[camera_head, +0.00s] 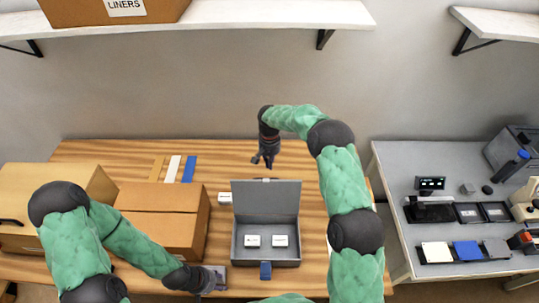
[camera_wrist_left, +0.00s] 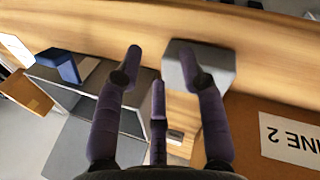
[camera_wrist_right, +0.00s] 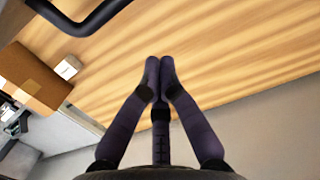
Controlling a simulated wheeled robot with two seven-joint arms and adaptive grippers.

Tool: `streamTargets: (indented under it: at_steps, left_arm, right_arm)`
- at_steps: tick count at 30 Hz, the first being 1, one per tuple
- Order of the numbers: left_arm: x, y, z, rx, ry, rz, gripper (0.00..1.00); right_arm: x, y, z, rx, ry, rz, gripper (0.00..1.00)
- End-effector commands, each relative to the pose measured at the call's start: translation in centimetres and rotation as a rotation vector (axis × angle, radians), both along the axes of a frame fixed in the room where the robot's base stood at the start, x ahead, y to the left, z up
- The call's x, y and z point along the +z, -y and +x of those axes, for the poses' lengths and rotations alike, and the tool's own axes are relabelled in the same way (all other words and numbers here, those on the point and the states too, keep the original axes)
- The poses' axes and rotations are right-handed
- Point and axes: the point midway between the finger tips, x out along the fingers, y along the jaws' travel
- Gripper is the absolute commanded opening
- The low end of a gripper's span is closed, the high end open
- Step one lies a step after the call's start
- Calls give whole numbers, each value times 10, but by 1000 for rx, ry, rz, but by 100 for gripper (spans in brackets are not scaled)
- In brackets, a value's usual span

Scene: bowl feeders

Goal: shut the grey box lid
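The grey box (camera_head: 237,245) stands on the wooden table with its lid (camera_head: 267,197) raised upright at the back. The box also shows at the left of the left wrist view (camera_wrist_left: 72,99). My left gripper (camera_wrist_left: 165,52) is open and empty, low at the box's front left. My right gripper (camera_head: 264,161) is behind and above the raised lid; in the right wrist view its fingertips (camera_wrist_right: 160,62) are together with nothing between them. A dark handle (camera_wrist_right: 82,24) shows near it.
A grey block (camera_wrist_left: 222,62) lies on the table by my left gripper. Cardboard boxes (camera_head: 155,198) stand left of the grey box. The table behind the lid is mostly clear. A grey bench (camera_head: 395,165) stands at right.

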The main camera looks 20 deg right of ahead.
Motion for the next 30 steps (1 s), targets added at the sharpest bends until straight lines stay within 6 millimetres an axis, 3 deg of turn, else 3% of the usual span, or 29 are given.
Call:
streamTargets:
  at_steps: [3, 6, 15, 30]
  left_arm:
    - [2, 0, 0, 0, 0, 0, 40]
    - [6, 0, 0, 0, 0, 0, 40]
    - [11, 0, 0, 0, 0, 0, 40]
    - [10, 0, 0, 0, 0, 0, 40]
  right_arm:
    - [-20, 0, -3, -1, -4, 1, 0]
    - [-8, -4, -13, -1, 1, 1, 0]
    - [1, -10, -34, 0, 0, 0, 0]
    - [1, -11, -36, -1, 1, 1, 0]
